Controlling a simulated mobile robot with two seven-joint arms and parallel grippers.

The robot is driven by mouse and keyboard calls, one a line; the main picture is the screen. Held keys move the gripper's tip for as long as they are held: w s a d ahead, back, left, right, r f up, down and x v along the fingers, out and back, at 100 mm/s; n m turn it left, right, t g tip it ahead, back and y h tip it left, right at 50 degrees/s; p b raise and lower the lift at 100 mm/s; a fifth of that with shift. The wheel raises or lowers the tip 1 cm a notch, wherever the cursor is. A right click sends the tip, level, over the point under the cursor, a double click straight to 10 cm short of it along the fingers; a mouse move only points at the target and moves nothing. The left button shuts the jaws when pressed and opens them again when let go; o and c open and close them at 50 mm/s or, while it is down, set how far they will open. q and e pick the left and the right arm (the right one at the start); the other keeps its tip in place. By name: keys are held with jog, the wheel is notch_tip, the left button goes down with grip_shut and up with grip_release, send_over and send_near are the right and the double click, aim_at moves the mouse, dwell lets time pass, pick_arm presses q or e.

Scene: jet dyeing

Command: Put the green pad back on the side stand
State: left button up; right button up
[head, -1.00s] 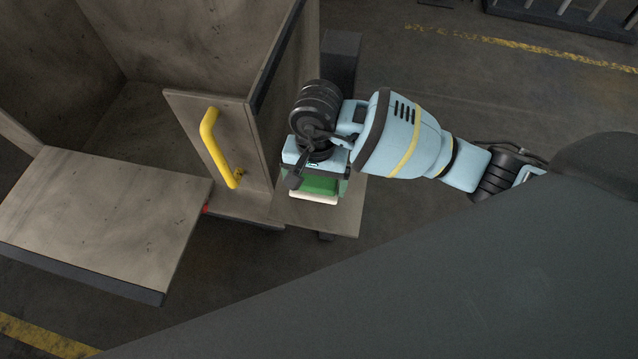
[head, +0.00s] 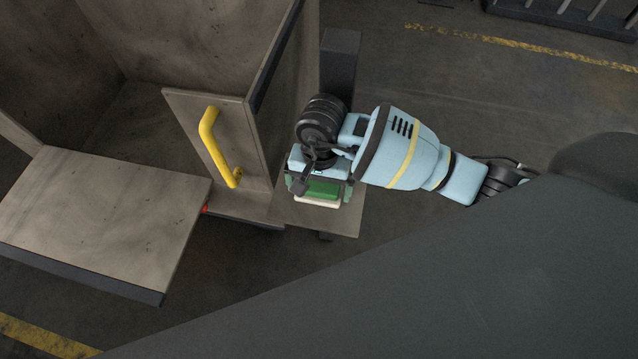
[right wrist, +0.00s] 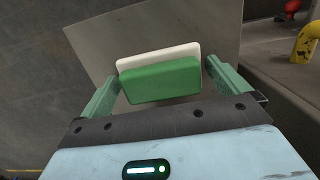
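The green pad (head: 322,190) has a white lower layer and lies over the small side stand (head: 350,217), beside the yellow-handled panel. In the right wrist view the pad (right wrist: 160,82) shows between the two green fingers, with the flat stand plate (right wrist: 200,35) behind it. It appears to rest on the plate, but the contact is hidden. My right gripper (head: 319,188) is just above the stand, with its fingers either side of the pad. The right wrist view shows narrow gaps between the fingers and the pad, so the gripper (right wrist: 163,66) is open. My left gripper is not in view.
A panel with a yellow handle (head: 212,150) stands left of the stand. A larger flat platform (head: 95,220) lies further left. A dark post (head: 341,65) rises behind my right gripper.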

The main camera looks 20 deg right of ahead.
jog(key=shift+r, duration=0.25)
notch_tip(320, 180, up, 12)
jog(key=p, duration=0.1)
jog(key=shift+w+d, duration=0.3)
jog(key=shift+w, duration=0.15)
jog(key=shift+f, duration=0.1)
